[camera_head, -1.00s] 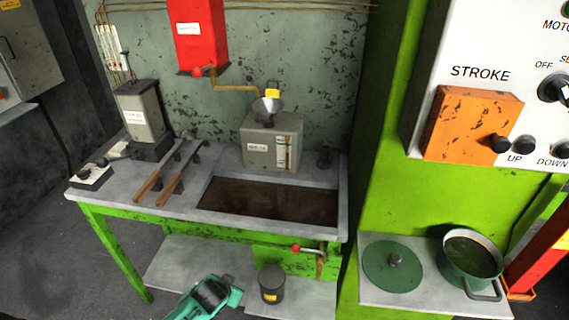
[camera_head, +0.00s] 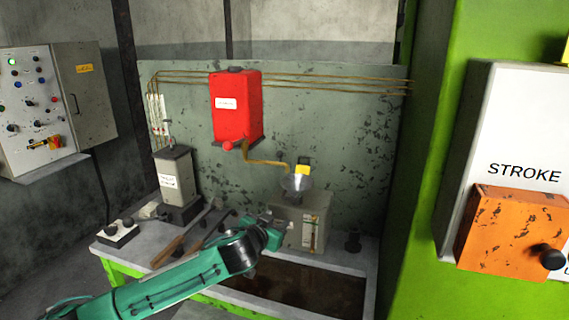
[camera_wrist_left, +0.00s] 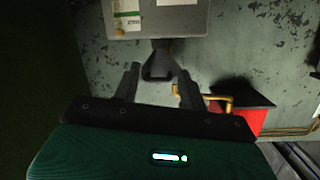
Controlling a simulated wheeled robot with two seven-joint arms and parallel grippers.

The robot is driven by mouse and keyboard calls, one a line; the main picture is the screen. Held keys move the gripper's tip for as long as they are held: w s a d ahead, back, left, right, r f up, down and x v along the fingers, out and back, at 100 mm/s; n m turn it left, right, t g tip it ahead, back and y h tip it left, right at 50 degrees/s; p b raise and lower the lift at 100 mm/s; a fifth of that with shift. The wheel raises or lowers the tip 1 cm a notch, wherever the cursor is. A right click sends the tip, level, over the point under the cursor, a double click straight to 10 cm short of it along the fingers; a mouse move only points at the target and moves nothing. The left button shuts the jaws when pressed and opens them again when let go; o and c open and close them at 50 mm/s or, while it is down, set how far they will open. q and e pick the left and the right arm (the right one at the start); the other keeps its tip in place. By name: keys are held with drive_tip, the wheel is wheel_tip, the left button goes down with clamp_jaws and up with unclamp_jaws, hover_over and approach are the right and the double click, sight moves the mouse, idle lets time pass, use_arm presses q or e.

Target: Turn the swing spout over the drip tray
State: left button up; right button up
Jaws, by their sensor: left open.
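The swing spout is a bent brass pipe (camera_head: 262,162) running from under the red tank (camera_head: 236,104) to above a metal funnel (camera_head: 297,184) on a grey box (camera_head: 312,212). The dark drip tray (camera_head: 310,290) is sunk in the bench below, partly hidden by my left arm. My left gripper (camera_head: 275,230) is in front of the grey box, below the spout. In the left wrist view its fingers (camera_wrist_left: 158,85) are apart and empty, with the funnel, in shadow, beyond them. The spout (camera_wrist_left: 218,98) shows right of the fingers there. My right gripper is out of view.
A green press column is at right with an orange box (camera_head: 512,232). A control cabinet (camera_head: 45,100) stands at far left.

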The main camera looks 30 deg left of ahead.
sight(278, 156)
use_arm(q)
drive_tip(key=w+a+r+t, duration=0.1)
drive_tip(key=a+r, duration=0.2)
drive_tip(key=r, duration=0.3)
drive_tip(key=w+a+r+t, duration=0.2)
drive_tip(key=a+r, duration=0.1)
drive_tip(key=r, duration=0.4)
drive_tip(key=w+p, duration=0.1)
drive_tip(key=w, duration=0.3)
drive_tip(key=w+a+p, duration=0.1)
drive_tip(key=w+p, duration=0.1)
drive_tip(key=w, duration=0.2)
drive_tip(key=w+p, duration=0.1)
drive_tip(key=w, duration=0.3)
drive_tip(key=shift+a+f, duration=0.1)
drive_tip(key=shift+a, duration=0.25)
drive_tip(key=shift+w+a+f+p, duration=0.1)
drive_tip(key=shift+w+p, duration=0.2)
drive_tip(key=shift+w, duration=0.35)
clamp_jaws()
